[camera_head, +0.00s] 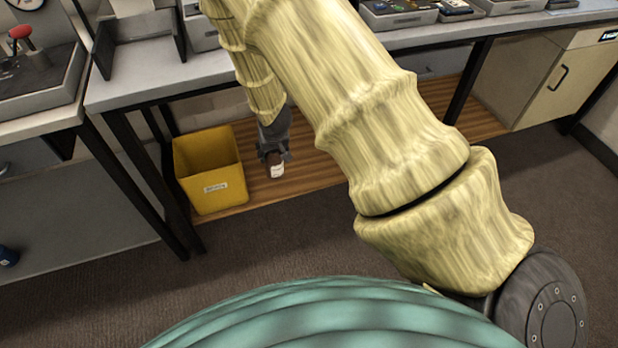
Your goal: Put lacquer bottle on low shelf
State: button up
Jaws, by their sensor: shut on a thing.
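My gripper (273,155) reaches down under the workbench and is shut on the lacquer bottle (276,169). The low shelf (310,168) is a wooden board near the floor under the bench. The bottle appears in front of the shelf's boards. I cannot tell whether its base touches them.
A yellow bin (209,172) with a label stands on the shelf just left of my gripper. Black bench legs (140,190) stand left of the bin. The shelf is bare right of the bottle. A cabinet (550,80) stands at the right.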

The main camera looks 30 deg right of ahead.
jog(key=d+f+m+b, duration=0.1)
jog(key=d+f+b, duration=0.35)
jog(key=f, duration=0.35)
jog(key=d+f+m+h+b, duration=0.1)
jog(key=d+f+b, duration=0.35)
jog(key=f, duration=0.35)
jog(key=d+f+b, duration=0.4)
jog(key=f+b, duration=0.1)
jog(key=f, duration=0.3)
jog(key=w+d+f+b, duration=0.1)
jog(key=w+d+f, duration=0.1)
jog(key=w+d, duration=0.2)
jog(key=w+d+f+b, duration=0.2)
jog(key=w+d, duration=0.3)
jog(key=w, duration=0.4)
jog(key=shift+w+f+g+b, duration=0.15)
jog(key=shift+f+g+b, duration=0.15)
jog(key=shift+f, duration=0.5)
jog(key=shift+f, duration=0.15)
jog(key=o, duration=1.2)
